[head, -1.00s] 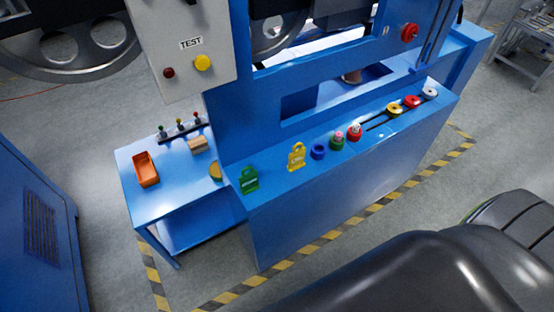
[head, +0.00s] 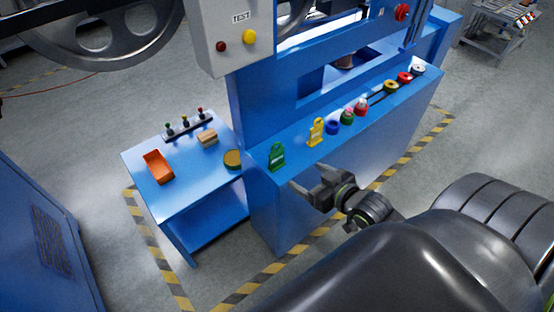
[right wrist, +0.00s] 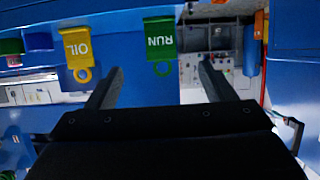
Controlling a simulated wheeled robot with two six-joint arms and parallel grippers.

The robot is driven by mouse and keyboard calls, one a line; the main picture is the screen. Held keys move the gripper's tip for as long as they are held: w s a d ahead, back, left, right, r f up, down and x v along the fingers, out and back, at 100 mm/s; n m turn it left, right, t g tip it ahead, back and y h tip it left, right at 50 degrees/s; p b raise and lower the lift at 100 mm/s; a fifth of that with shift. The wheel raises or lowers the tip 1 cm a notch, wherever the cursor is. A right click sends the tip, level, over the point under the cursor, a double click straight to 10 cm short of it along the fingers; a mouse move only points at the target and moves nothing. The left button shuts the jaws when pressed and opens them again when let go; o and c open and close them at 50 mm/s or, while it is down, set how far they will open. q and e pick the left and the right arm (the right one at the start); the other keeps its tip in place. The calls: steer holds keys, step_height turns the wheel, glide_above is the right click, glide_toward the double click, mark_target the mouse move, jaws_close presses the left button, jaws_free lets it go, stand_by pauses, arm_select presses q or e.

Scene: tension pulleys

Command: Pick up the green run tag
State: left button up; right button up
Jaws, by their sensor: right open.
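The green run tag (head: 277,157) stands upright at the near left end of the blue machine ledge in the head view. In the right wrist view the run tag (right wrist: 160,42) appears upside down, with its ring end between and beyond my open fingers. My right gripper (head: 309,180) is open and empty, just right of the tag and in front of the ledge in the head view. In the right wrist view its fingers (right wrist: 160,75) point toward the tag, and no contact shows. My left gripper is not in view.
A yellow oil tag (head: 316,132) stands right of the run tag, with a blue ring (head: 332,127) and several coloured pieces further along the ledge. A side table (head: 185,190) holds an orange tray (head: 158,167). The blue ledge (head: 297,165) is bare between the tags.

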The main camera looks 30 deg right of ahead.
mark_target(277, 160)
steer(key=x, duration=1.7)
steer(key=shift+s+f+b, duration=0.1)
steer(key=shift+b, duration=0.3)
steer(key=shift+d, duration=0.1)
steer(key=c, duration=1.1)
